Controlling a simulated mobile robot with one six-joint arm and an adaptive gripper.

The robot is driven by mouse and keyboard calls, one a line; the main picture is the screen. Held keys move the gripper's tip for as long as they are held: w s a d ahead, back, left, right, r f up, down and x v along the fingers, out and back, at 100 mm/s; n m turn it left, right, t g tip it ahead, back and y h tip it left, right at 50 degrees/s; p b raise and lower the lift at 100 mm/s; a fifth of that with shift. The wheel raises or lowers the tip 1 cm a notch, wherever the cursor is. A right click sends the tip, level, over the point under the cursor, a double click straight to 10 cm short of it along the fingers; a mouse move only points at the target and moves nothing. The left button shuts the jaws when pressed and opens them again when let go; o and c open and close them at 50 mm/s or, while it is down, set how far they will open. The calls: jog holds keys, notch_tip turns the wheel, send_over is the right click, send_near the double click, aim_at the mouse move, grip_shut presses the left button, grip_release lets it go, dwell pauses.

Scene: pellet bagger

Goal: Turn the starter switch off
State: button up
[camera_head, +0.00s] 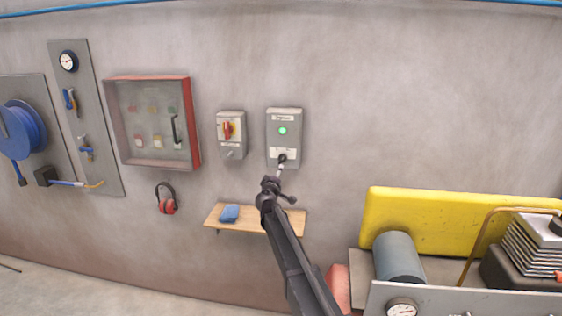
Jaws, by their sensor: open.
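A grey starter box (284,118) hangs on the wall near the middle of the view, with a small label at its top and a lit green lamp (282,131). A black switch knob (283,158) sits low on its front; which way it points is too small to tell. My gripper (284,182) is open just below the knob, its upper end close to the box's lower edge. I cannot tell whether it touches the knob. I see nothing held in it.
Further left is a red-framed cabinet (191,125). A wooden shelf (250,225) with a blue cloth (229,213) lies below. Yellow machinery (450,225) stands at right.

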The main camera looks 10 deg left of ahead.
aim_at(282, 160)
jog(key=w, duration=1.3)
jog(key=shift+w+d, duration=0.25)
jog(key=shift+w, duration=0.1)
